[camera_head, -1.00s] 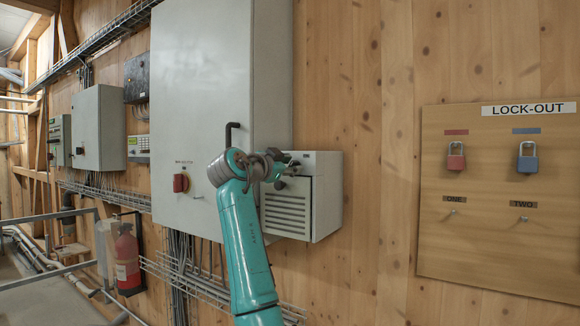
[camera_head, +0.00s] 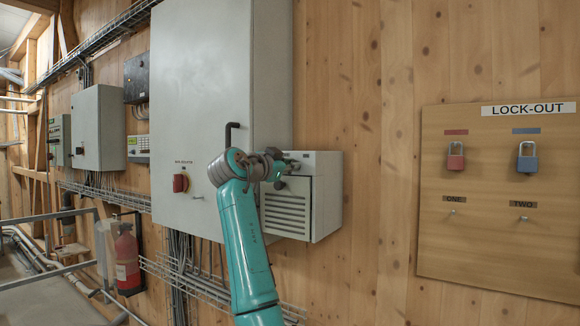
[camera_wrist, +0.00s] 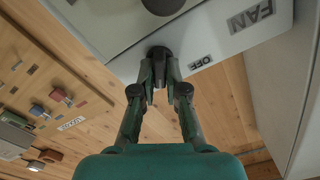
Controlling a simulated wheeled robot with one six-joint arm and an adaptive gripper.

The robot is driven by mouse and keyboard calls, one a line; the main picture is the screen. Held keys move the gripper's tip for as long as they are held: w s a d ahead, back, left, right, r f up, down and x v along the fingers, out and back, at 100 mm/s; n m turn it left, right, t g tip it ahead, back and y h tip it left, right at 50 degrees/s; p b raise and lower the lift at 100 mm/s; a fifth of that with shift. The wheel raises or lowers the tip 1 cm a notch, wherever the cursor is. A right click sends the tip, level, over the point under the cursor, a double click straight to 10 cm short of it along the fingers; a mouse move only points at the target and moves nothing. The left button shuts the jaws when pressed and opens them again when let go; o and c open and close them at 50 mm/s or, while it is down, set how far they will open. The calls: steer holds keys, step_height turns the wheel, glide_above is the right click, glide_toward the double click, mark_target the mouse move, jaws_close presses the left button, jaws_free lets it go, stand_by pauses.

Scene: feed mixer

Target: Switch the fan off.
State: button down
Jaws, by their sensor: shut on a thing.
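The fan box (camera_head: 328,195) is a pale grey unit with a louvred front, on the plank wall beside the tall cabinet. In the wrist view its pale panel (camera_wrist: 215,40) carries a FAN label (camera_wrist: 250,15) and an OFF label (camera_wrist: 200,64). A dark round knob (camera_wrist: 159,52) sits to the left of the OFF label. My gripper (camera_wrist: 160,78) has its fingertips closed together on this knob. In the head view my gripper (camera_head: 282,164) is at the box's upper front, and the wrist hides the knob. Which way the knob points cannot be told.
The tall grey cabinet (camera_head: 200,90) with a red rotary switch (camera_head: 181,183) and a black handle (camera_head: 231,133) stands left of my arm. A lock-out board (camera_head: 490,240) with red and blue padlocks hangs at right. Bare wall (camera_head: 375,150) lies between box and board.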

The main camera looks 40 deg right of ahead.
steer(key=n, duration=1.2)
steer(key=shift+w+a+n, duration=0.1)
steer(key=shift+w+n, duration=0.2)
steer(key=shift+n, duration=0.1)
stand_by(0.4)
steer(key=c, duration=1.2)
jaws_free()
steer(key=v, duration=1.2)
